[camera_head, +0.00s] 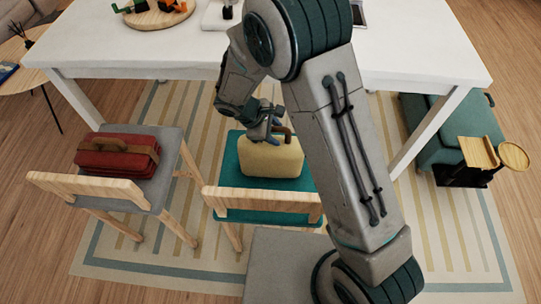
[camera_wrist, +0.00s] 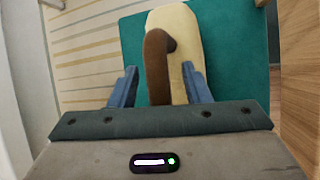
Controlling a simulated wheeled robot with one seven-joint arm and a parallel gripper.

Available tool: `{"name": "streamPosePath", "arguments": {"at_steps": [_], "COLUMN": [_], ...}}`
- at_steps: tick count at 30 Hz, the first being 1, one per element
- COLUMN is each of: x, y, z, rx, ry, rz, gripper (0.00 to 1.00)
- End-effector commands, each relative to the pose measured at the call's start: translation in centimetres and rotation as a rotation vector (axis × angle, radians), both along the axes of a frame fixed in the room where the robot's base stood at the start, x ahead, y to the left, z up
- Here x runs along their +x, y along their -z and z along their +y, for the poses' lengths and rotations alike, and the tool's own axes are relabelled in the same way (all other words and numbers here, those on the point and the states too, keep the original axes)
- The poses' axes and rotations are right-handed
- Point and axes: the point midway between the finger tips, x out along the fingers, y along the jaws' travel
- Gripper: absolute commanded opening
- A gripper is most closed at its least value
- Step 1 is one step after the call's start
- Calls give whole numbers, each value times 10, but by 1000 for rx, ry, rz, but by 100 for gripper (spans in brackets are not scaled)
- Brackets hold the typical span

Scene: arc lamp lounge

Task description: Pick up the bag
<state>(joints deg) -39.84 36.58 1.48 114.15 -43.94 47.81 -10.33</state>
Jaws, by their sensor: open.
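A cream bag (camera_head: 270,159) with a brown handle (camera_head: 283,133) stands on the teal seat of the middle chair. In the wrist view I look down on the bag (camera_wrist: 183,45), and its brown handle (camera_wrist: 157,65) lies between my two blue fingers. My gripper (camera_head: 270,125) is just above the bag's top, partly hidden by my own arm. In the wrist view my gripper (camera_wrist: 160,80) is open, with one finger on each side of the handle; the right finger overlaps the bag's edge. A red bag (camera_head: 117,154) with a brown strap lies on the grey chair at the left.
A white table (camera_head: 420,62) stands behind the chairs, with a round wooden board (camera_head: 158,17) on it. Wooden chair backs (camera_head: 262,199) rise in front of the seats. A green ottoman (camera_head: 448,130) and small wooden side tables (camera_head: 477,152) are at the right.

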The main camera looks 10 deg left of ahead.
Motion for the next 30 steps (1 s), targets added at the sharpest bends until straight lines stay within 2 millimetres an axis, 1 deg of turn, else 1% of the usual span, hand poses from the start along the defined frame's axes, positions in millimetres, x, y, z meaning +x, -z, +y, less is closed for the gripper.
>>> {"name": "streamPosePath", "arguments": {"at_steps": [3,4,5,6,8,9,30], "x": [0,0,0,0,0,0,0], "y": [0,0,0,0,0,0,0], "z": [0,0,0,0,0,0,1], "rx": [0,0,0,0,0,0,1], "ry": [0,0,0,0,0,0,0], "rz": [0,0,0,0,0,0,0], "gripper": [43,38,30,18,2,0,0]}}
